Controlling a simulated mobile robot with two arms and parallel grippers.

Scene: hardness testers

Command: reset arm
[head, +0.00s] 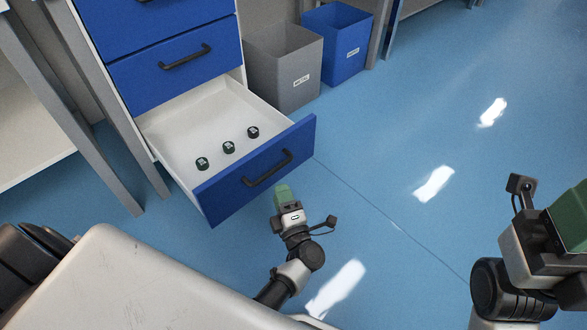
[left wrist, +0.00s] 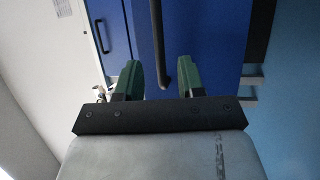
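My left gripper (head: 283,192) is in front of the open bottom drawer (head: 222,200), just below its black handle (head: 268,168). In the left wrist view its two green fingers (left wrist: 158,64) stand apart, with a black handle (left wrist: 157,30) and blue drawer front showing between and beyond them. Nothing is visibly held, and the handle looks free of the fingers, though the exact gap is hard to judge. My right gripper (head: 570,215) is at the right edge of the head view, partly cut off, so its fingertips are not clearly shown.
Three small dark round pieces (head: 228,147) stand in a row in the white drawer. Closed blue drawers (head: 178,70) are above it. A grey bin (head: 285,68) and a blue bin (head: 337,45) stand behind on the right. The blue floor (head: 400,150) between my arms is clear.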

